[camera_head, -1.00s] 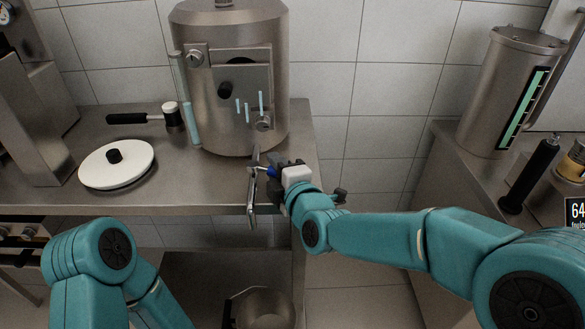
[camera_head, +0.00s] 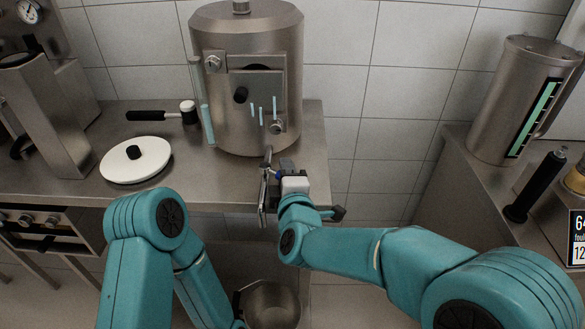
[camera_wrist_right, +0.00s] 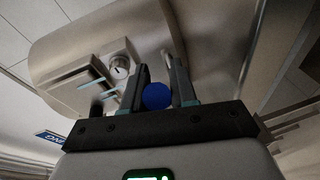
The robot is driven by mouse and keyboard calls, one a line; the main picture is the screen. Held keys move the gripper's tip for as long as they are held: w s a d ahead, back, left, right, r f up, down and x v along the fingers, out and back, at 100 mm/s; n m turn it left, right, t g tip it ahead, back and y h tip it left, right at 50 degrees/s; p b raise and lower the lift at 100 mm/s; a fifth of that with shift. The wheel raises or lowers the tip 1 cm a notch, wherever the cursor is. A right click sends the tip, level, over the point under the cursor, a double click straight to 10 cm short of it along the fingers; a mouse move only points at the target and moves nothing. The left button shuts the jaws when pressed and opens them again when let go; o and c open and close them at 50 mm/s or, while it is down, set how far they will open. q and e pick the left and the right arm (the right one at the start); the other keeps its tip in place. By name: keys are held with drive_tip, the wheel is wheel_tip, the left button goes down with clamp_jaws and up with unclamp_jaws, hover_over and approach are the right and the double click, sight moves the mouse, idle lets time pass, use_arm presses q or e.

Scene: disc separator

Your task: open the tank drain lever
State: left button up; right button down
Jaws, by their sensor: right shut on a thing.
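The steel tank (camera_head: 245,95) stands at the back of the bench. At its lower front, by the bench edge, is a thin metal drain part (camera_head: 267,158). My right gripper (camera_head: 270,176) is there, shut on the blue-ended drain lever (camera_head: 277,174). In the right wrist view, the lever's round blue end (camera_wrist_right: 157,96) sits between the two fingers of the right gripper (camera_wrist_right: 160,85), with the tank (camera_wrist_right: 100,60) behind it. The rest of the lever is mostly hidden by the gripper. My left arm shows at lower left, but its gripper is out of view.
A white lid (camera_head: 136,160) with a black knob and a black-handled mallet (camera_head: 165,115) lie on the bench (camera_head: 225,180) left of the tank. A metal pot (camera_head: 270,304) stands below the bench edge. A second steel vessel (camera_head: 515,100) stands on the right counter.

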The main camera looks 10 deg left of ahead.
drive_tip(key=shift+s+p, duration=0.1)
drive_tip(key=shift+p, duration=0.2)
idle(0.4)
drive_tip(key=c, duration=1)
unclamp_jaws()
drive_tip(key=shift+d, duration=0.1)
